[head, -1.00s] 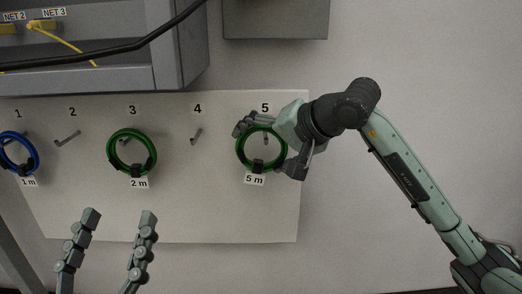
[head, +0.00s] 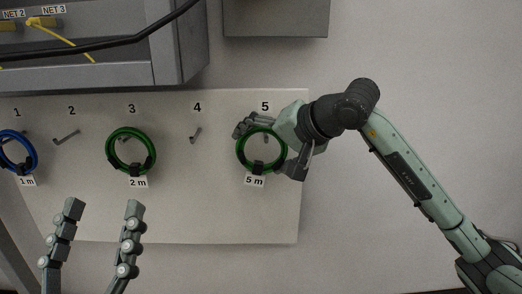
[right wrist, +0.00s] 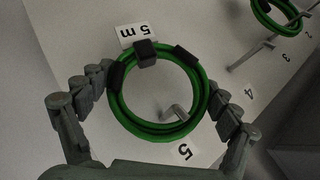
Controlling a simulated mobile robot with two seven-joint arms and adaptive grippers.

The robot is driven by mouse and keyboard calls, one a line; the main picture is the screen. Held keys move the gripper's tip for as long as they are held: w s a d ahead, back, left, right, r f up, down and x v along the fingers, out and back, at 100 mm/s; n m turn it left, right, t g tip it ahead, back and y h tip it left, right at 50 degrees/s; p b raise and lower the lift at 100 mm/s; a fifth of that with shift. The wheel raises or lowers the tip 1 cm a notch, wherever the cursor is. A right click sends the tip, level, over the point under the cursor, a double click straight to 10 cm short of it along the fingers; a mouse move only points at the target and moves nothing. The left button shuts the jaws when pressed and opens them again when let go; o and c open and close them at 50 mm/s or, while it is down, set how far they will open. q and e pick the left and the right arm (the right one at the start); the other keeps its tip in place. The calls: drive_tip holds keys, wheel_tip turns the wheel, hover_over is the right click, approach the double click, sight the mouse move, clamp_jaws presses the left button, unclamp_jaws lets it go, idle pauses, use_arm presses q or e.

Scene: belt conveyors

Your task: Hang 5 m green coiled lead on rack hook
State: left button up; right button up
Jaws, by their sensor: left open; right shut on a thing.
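The green coiled lead (head: 239,158) is at hook 5 on the white rack board (head: 210,215), above the "5 m" label (head: 254,181). My right gripper (head: 270,148) is shut on the lead, with a finger on either side of the coil. In the right wrist view the coil (right wrist: 203,100) sits between the fingers, and hook 5 (right wrist: 176,113) shows inside its ring. I cannot tell whether the coil rests on the hook. My left gripper (head: 104,208) is open and empty at the lower left, below the "2 m" label.
Another green coil (head: 152,150) hangs at hook 3 and a blue coil (head: 34,152) at hook 1. Hooks 2 (head: 67,137) and 4 (head: 195,135) are bare. A grey cabinet (head: 130,75) with a black cable is above.

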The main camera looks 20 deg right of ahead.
drive_tip(key=o, duration=1)
